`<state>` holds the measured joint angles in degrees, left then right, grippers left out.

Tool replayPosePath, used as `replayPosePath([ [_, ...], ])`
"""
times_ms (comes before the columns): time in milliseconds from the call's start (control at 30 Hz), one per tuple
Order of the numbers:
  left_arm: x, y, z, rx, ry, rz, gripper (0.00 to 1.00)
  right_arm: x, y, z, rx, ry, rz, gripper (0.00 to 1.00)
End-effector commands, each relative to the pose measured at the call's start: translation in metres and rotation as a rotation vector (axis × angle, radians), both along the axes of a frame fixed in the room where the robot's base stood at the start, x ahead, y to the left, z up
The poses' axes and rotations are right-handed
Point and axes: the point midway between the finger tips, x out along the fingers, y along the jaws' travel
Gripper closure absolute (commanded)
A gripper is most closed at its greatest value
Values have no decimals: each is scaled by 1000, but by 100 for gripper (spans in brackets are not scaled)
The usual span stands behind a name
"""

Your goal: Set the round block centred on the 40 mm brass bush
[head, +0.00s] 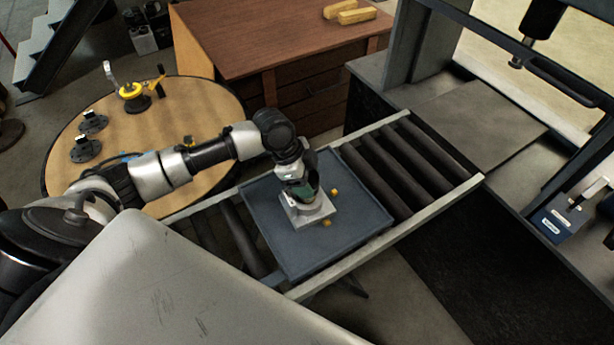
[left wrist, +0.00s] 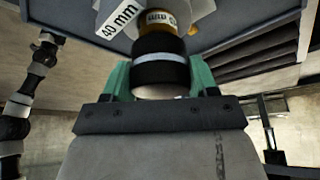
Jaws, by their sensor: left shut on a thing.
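My left gripper (head: 304,190) points down over the blue tray (head: 262,215). In the left wrist view its green fingers (left wrist: 160,82) are shut on the round block (left wrist: 160,70), a black cylinder with a pale band. The brass bush (left wrist: 158,20), marked in mm, lies directly beyond the block, roughly in line with it. I cannot tell whether they touch or are exactly centred. A white "40 mm" label (left wrist: 117,20) is beside the bush. In the head view the gripper hides the block and most of the bush above a pale plate (head: 305,216). My right gripper is not in view.
The tray rests on a roller conveyor (head: 400,165). Two small yellow pieces (head: 334,191) (head: 327,223) show near the plate. A round wooden table (head: 190,100) with dark metal parts stands left. A wooden desk (head: 270,40) stands behind, and a press frame (head: 425,45) right.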

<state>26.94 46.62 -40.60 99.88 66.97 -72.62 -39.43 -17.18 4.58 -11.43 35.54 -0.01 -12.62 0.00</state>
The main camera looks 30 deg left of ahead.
Motion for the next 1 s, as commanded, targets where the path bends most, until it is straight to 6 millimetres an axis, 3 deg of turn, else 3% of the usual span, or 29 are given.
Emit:
replayPosePath([
  [1000,1,0,-4,-3,-4,0,65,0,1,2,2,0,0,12],
])
